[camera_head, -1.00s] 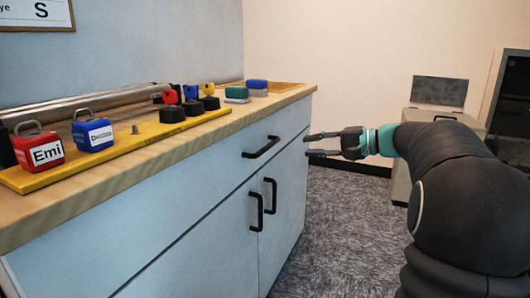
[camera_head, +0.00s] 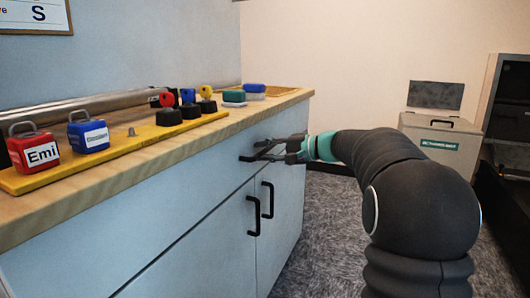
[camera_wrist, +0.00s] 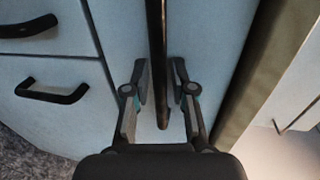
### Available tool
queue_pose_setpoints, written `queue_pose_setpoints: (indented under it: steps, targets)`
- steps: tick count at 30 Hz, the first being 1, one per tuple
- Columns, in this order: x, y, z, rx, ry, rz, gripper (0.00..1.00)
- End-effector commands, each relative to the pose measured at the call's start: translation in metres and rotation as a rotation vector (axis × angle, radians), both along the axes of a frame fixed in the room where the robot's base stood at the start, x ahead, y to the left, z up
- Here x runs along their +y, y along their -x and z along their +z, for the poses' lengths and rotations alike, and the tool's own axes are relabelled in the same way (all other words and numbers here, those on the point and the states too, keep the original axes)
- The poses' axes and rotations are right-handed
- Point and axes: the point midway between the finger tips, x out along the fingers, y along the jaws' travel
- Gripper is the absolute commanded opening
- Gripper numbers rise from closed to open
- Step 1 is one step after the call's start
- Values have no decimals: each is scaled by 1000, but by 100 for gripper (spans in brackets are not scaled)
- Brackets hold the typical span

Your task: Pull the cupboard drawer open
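The cupboard drawer (camera_head: 170,200) is a pale blue front under the wooden worktop, and it looks flush with the cupboard. Its black bar handle (camera_head: 247,158) is partly covered by my gripper (camera_head: 267,149) in the head view. In the wrist view the handle (camera_wrist: 157,60) runs between the two fingers of my gripper (camera_wrist: 160,75). The fingers are open, one on each side of the bar, with gaps still showing. The drawer front (camera_wrist: 205,35) also shows behind them.
Two cupboard doors with black upright handles (camera_head: 254,216) (camera_head: 268,199) are below the drawer. On the worktop (camera_head: 105,182) stand a red padlock (camera_head: 35,151), a blue padlock (camera_head: 90,131), keys and blocks. A grey bin (camera_head: 440,140) stands at the back right; carpet is clear between.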

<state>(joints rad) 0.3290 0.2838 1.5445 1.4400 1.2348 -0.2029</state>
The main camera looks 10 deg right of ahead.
Motion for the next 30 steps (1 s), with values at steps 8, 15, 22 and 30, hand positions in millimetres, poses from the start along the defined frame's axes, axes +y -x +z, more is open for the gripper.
queue_pose_setpoints:
  steps: [8, 15, 22, 30]
  targets:
    - [3, -2, -1, 0, 0, -1, 25]
    - [3, -2, -1, 0, 0, -1, 0]
    - [2, -2, -1, 0, 0, 0, 0]
    - [-9, 1, -1, 1, 0, 8, 0]
